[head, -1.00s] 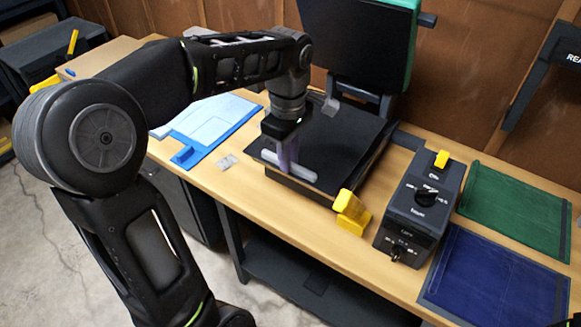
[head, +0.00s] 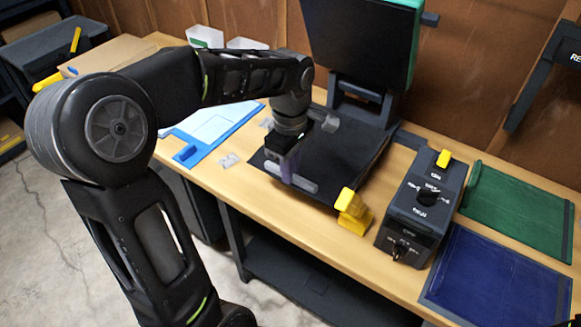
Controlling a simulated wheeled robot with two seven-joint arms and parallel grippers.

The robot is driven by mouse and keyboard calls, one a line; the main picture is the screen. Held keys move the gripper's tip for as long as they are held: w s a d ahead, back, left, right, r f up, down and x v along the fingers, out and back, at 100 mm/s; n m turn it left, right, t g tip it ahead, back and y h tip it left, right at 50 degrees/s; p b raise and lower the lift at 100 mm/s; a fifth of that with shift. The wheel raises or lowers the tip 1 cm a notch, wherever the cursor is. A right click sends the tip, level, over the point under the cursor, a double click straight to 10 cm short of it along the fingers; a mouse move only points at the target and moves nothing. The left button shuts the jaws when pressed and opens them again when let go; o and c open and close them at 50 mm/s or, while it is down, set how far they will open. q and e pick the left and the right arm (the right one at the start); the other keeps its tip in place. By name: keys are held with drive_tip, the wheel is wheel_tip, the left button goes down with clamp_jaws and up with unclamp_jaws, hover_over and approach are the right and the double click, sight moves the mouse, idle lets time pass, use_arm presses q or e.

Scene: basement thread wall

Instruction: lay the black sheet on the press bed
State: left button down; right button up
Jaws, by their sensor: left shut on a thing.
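The black sheet (head: 345,158) lies over the press bed on the bench, below the raised upper plate (head: 358,45) of the press. Its near left corner reaches past the bed's front left side, and the bed is mostly hidden beneath it. My left gripper (head: 289,170) points down at the sheet's near left edge and is shut on the sheet there. A grey bar (head: 300,185) shows at its fingertips. A second grey piece (head: 328,123) shows at the sheet's far side.
A yellow block (head: 352,212) stands just right of the bed's front corner. A dark control box (head: 415,210) is farther right, beside a green mat (head: 520,210) and a blue mat (head: 497,278). A blue-edged board (head: 207,130) lies left of the bed.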

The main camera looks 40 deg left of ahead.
use_arm(q)
drive_tip(key=c, duration=1.4)
unclamp_jaws()
drive_tip(key=shift+r, duration=0.35)
wheel_tip(320, 180, up, 12)
drive_tip(key=p, duration=0.3)
drive_tip(key=shift+f, duration=0.15)
